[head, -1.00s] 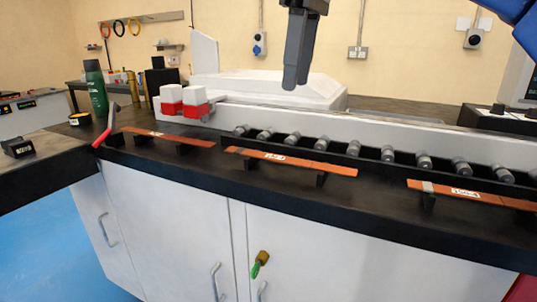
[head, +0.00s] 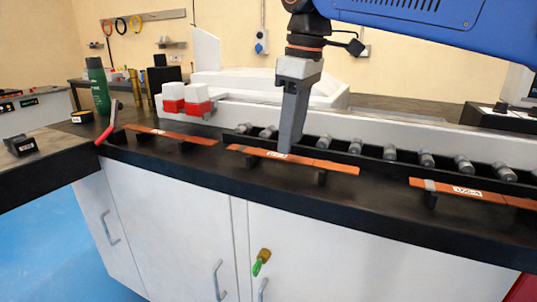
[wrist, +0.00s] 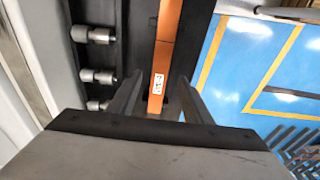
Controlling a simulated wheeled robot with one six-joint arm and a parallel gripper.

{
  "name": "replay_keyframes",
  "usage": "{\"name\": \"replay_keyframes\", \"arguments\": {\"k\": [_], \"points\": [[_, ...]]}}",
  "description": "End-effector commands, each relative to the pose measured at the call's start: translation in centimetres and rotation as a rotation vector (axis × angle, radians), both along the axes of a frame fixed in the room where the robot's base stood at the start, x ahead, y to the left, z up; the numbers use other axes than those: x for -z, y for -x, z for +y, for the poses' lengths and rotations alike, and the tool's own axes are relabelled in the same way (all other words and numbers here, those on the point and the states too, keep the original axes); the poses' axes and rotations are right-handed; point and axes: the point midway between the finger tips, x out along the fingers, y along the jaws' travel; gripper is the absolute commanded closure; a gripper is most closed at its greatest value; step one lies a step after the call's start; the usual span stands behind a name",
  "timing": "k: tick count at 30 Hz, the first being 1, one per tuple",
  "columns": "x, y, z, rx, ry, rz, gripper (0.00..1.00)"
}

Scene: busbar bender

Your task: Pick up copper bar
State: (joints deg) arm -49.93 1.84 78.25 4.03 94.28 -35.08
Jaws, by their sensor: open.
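Several copper bars lie on black supports along the front of the black bench top. The middle copper bar (head: 330,165) carries a white label. My gripper (head: 285,150) points down over this bar and hides part of it in the head view. In the wrist view the copper bar (wrist: 168,50) runs between my two open fingers (wrist: 160,95), with its label near the fingertips. I cannot tell how far the fingers are above the bar. Another bar (head: 170,136) lies to the left, and a third bar (head: 480,194) lies to the right.
A row of grey rollers (head: 390,153) runs behind the bars. Red and white blocks (head: 186,98) stand at the back left, with a green bottle (head: 97,88) beyond. A red-handled lever (head: 106,133) rises at the bench's left end. The bench front edge is clear.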

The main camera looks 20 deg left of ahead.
Motion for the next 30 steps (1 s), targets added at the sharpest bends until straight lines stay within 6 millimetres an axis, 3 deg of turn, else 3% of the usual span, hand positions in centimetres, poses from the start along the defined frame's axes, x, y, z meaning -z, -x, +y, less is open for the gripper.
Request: {"name": "replay_keyframes", "arguments": {"k": [6, 14, 20, 30], "points": [[2.3, 0.0, 0.2, 0.000, 0.000, 0.000, 0.55], [2.5, 0.0, 0.2, 0.000, 0.000, 0.000, 0.55], [2.5, 0.0, 0.2, 0.000, 0.000, 0.000, 0.98], [2.2, -0.1, 0.3, 0.000, -0.002, -0.001, 1.00]]}}
